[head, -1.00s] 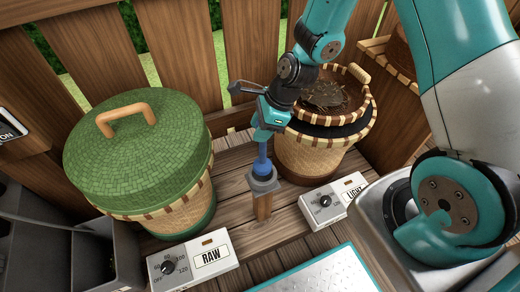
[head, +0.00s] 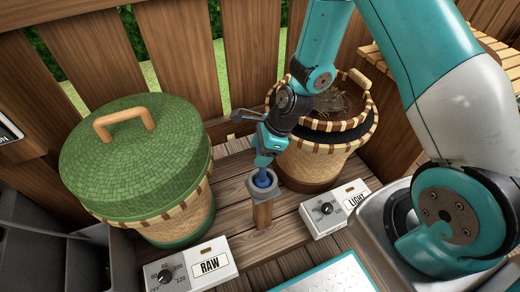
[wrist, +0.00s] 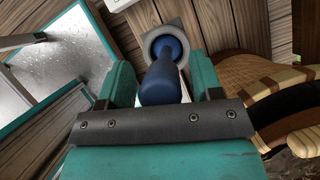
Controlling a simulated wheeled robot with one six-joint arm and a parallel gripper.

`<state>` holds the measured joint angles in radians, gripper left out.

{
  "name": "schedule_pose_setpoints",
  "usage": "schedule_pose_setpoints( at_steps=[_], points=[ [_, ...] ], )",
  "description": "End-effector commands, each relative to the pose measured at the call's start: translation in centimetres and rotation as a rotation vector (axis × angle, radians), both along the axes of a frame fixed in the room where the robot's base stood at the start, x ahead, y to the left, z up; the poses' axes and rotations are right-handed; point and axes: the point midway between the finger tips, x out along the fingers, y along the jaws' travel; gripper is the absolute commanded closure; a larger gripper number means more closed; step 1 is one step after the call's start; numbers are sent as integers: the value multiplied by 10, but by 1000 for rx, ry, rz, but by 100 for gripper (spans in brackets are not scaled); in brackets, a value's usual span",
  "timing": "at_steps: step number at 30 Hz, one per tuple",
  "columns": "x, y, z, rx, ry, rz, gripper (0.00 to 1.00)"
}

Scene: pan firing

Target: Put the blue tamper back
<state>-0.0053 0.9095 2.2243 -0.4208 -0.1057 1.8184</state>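The blue tamper (head: 264,177) stands roughly upright with its lower end in the round grey holder (head: 262,192) on a wooden post. In the wrist view the tamper's rounded handle (wrist: 162,83) lies between my two teal fingers, and the holder's ring (wrist: 177,36) surrounds its far end. My gripper (head: 268,158) is right above the holder, its fingers close on both sides of the handle, and it appears shut on it. The tamper's bottom is hidden inside the holder.
A green-lidded basket (head: 135,160) stands left and an open woven basket (head: 318,165) stands close right of my gripper. The RAW dial box (head: 190,268) and LIGHT dial box (head: 335,208) sit in front. A metal tray (head: 330,275) lies at the lower edge.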

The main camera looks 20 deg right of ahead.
Motion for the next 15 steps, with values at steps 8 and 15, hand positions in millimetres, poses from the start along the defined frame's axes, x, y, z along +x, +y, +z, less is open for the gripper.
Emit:
schedule_pose_setpoints(
  at_steps=[8,15],
  points=[
    [0,0,1,0,0,0,38],
    [-2,-11,30,0,-3,-3,38]
  ],
)
